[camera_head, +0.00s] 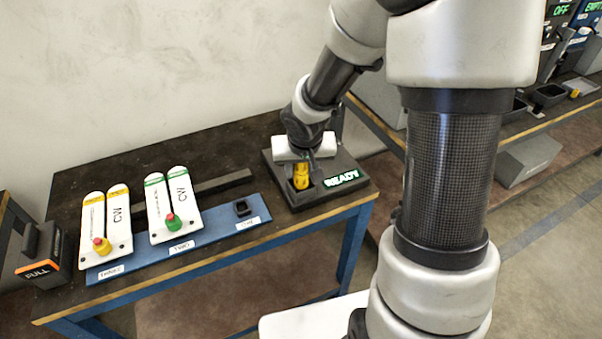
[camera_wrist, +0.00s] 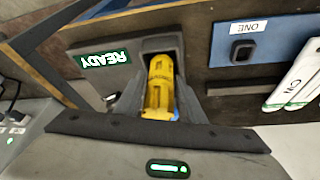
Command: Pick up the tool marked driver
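A yellow tool (camera_head: 301,176) stands in a dark dock (camera_head: 343,192) with a lit READY sign, at the right end of the workbench. No driver marking is legible on it. My gripper (camera_head: 304,160) is down at the dock, around the tool. In the wrist view, the tool (camera_wrist: 161,86) lies between the two dark fingers of my gripper (camera_wrist: 161,82), whose tips are close to its sides. Whether they touch it cannot be told. The tool's lower end is hidden in the dock and behind the gripper.
A box marked FULL (camera_head: 40,258) stands at the left end. Another bench is at the right.

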